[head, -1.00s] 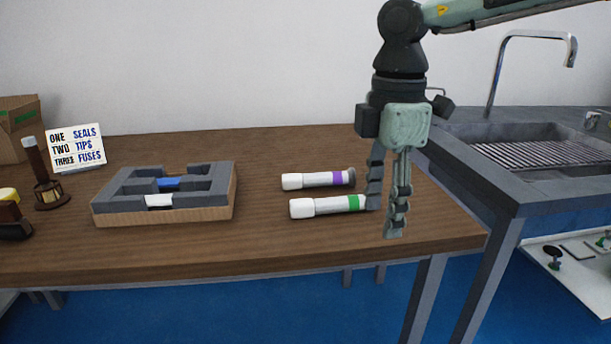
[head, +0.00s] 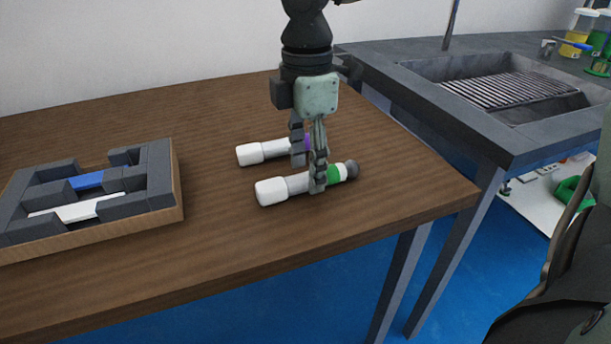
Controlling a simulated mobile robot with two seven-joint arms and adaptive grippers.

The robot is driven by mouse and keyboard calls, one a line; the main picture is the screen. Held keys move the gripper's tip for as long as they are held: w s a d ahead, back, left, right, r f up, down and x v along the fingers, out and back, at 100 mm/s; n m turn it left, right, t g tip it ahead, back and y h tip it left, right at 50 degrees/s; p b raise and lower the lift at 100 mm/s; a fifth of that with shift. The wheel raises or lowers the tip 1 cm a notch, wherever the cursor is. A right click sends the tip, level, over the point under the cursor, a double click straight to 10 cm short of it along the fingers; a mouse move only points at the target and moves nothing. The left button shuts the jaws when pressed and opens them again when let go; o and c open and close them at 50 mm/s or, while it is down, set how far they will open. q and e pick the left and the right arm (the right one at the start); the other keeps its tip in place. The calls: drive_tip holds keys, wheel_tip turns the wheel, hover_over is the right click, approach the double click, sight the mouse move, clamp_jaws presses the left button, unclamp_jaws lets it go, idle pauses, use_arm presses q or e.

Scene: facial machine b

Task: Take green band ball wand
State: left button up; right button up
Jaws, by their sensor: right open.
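The green band ball wand (head: 337,173) lies on the wooden table, its white end to the left and a dark ball tip at its right end. My right gripper (head: 308,177) points down over it and is open. One finger is in front of the wand's middle, just left of the green band, and the other is farther back, between the two wands. I cannot tell whether the fingers touch it. A similar wand with a purple band (head: 264,152) lies behind, partly hidden by the gripper. My left gripper is not in view.
A wooden tray with grey foam (head: 160,187) stands at the left, holding a blue piece and a white piece. A sink counter (head: 480,115) adjoins at the right. The table (head: 240,250) in front of the wands is clear.

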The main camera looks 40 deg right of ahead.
drive_tip(key=shift+f, duration=0.85)
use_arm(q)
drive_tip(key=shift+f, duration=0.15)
use_arm(e)
drive_tip(key=shift+c, duration=0.4)
clamp_jaws()
drive_tip(key=shift+w, duration=0.1)
drive_tip(key=shift+r, duration=0.15)
wheel_tip(320, 180, up, 17)
wheel_tip(320, 180, up, 11)
hover_over(306, 173)
use_arm(q)
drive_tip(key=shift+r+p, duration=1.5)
drive_tip(key=shift+p, duration=0.25)
use_arm(e)
drive_tip(key=shift+r, duration=1.45)
